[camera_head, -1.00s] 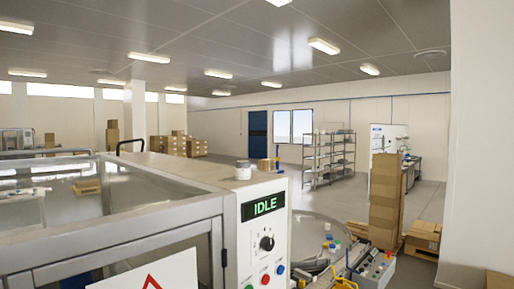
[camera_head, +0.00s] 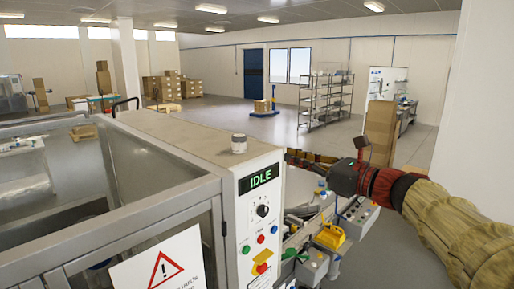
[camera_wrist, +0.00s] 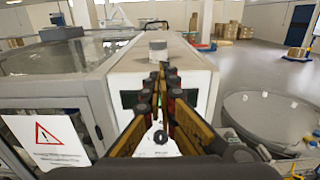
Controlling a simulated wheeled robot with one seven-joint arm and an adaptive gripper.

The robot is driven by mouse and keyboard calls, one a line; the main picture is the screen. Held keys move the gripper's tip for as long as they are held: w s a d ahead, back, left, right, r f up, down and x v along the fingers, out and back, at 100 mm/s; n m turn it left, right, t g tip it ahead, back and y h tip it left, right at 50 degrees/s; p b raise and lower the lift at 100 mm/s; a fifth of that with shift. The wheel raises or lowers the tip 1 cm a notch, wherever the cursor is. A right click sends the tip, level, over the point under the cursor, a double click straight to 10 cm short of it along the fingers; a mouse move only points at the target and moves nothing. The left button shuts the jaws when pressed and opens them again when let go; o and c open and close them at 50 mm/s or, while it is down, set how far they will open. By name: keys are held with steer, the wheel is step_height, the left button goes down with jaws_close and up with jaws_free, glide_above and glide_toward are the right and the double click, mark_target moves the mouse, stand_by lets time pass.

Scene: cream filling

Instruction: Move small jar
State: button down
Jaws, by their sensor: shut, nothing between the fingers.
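A small white jar with a grey lid (camera_head: 239,144) stands upright on top of the machine cabinet (camera_head: 180,139), near its front right edge above the IDLE display. The jar also shows in the wrist view (camera_wrist: 158,49), straight ahead beyond my fingertips. My gripper (camera_head: 296,157) reaches in from the right in the head view, to the right of the jar and apart from it. In the wrist view my gripper's yellow and black fingers (camera_wrist: 163,80) come together at their tips, with nothing between them.
A glass-topped enclosure (camera_head: 80,175) fills the left side. A control panel (camera_head: 262,225) with a knob and buttons faces forward below the jar. A round metal bowl (camera_wrist: 268,119) stands right of the machine. Shelves and cardboard boxes are far back.

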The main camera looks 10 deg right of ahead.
mark_target(253, 155)
steer(key=p+x, duration=0.3)
steer(key=x, duration=1.1)
steer(key=shift+f+p, duration=0.1)
steer(key=shift+p, duration=0.3)
steer(key=shift+w, duration=0.1)
steer(key=shift+a, duration=0.1)
steer(key=b+x, duration=0.1)
steer(key=x, duration=0.6)
steer(key=shift+w+a+f, duration=0.1)
steer(key=shift+w, duration=0.1)
